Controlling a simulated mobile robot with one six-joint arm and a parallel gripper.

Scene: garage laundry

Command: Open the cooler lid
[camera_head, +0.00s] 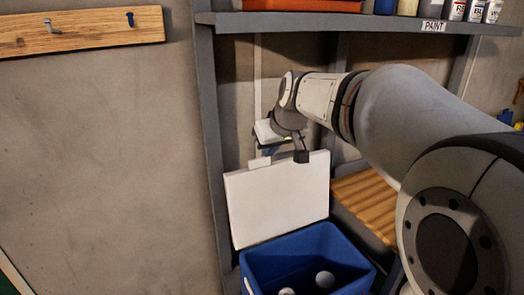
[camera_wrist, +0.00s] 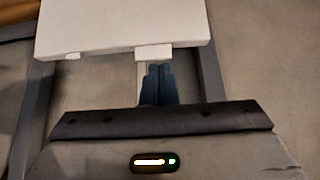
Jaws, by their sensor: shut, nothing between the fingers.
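The cooler (camera_head: 318,238) is a blue box low in the head view. The white lid (camera_wrist: 120,25) fills the top there, with a small tab (camera_wrist: 153,52) just beyond the fingertips.
A grey shelf frame (camera_head: 208,130) stands behind and left of the cooler. A wooden slatted surface (camera_head: 368,205) lies to its right. Paint cans and bottles (camera_head: 455,10) stand on the upper shelf. A hook board (camera_head: 80,31) hangs on the left wall.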

